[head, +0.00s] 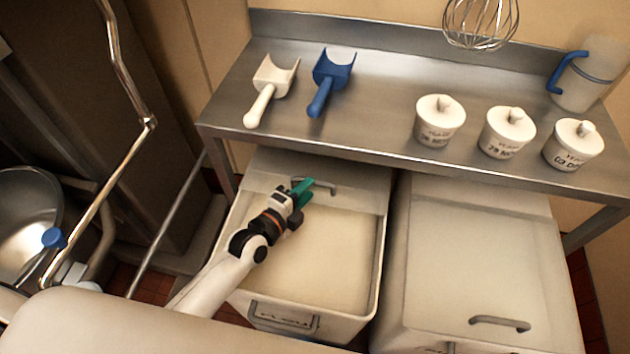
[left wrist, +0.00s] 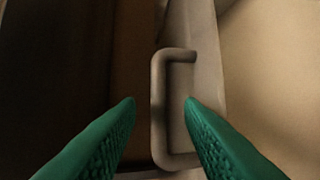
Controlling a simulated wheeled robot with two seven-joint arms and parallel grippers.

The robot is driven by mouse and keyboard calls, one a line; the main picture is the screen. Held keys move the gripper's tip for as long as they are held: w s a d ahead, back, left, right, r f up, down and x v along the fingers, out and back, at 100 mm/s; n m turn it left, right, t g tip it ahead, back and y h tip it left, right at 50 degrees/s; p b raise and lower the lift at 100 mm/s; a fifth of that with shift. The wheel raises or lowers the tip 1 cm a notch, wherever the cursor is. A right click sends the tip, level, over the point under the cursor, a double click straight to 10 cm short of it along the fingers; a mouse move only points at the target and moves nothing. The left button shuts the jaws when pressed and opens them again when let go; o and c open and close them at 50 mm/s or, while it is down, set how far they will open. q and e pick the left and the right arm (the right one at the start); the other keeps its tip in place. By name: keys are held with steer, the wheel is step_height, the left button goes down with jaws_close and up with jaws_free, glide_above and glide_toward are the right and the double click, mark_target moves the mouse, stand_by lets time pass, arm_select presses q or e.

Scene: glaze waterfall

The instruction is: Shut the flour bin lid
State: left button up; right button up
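The left flour bin (head: 372,290) stands open under the steel table, with pale flour (head: 320,255) inside. Its lid (head: 355,190) is pushed to the back, with a grey bar handle (head: 322,186) near its front edge. My left gripper (head: 303,191) is at the left end of that handle. In the left wrist view, the green fingertips (left wrist: 160,102) are apart and the handle (left wrist: 158,110) lies between and just beyond them; contact cannot be told. My right gripper is not in view.
A second bin (head: 470,260) with its lid closed stands to the right. The steel table (head: 380,85) above holds a white scoop (head: 271,85), a blue scoop (head: 330,80), several lidded tubs (head: 440,122) and a jug (head: 583,82). A metal pipe (head: 100,190) stands at left.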

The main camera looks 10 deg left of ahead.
mark_target(315, 183)
arm_select(q)
steer(key=shift+x, duration=2.15)
steer(key=shift+c, duration=0.3)
steer(key=c, duration=0.6)
